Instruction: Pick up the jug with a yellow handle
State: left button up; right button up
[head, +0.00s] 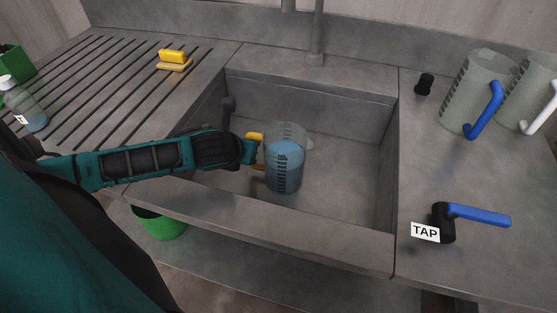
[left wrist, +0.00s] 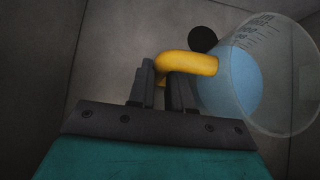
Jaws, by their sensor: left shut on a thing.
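The jug with a yellow handle (head: 285,165) is a clear measuring jug with dark markings and blue liquid in it. It is upright in or just above the grey sink; I cannot tell whether it touches the bottom. My left gripper (head: 254,150) reaches in from the left and is shut on the yellow handle. In the left wrist view the fingers (left wrist: 162,88) are on both sides of the handle (left wrist: 190,64), and the jug (left wrist: 268,75) is at the right. My right gripper is not in view.
The sink (head: 345,190) surrounds the jug, with a tap pipe (head: 317,35) behind. A blue tap lever (head: 480,215) and jugs with blue (head: 484,112) and white (head: 541,112) handles stand right. A yellow sponge (head: 173,57) and a bottle (head: 24,105) are left. A green bucket (head: 160,223) is below.

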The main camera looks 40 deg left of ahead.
pick_arm(q)
grip_shut()
dwell(0.8)
jog(key=shift+r, duration=0.1)
jog(key=shift+w+r, duration=0.1)
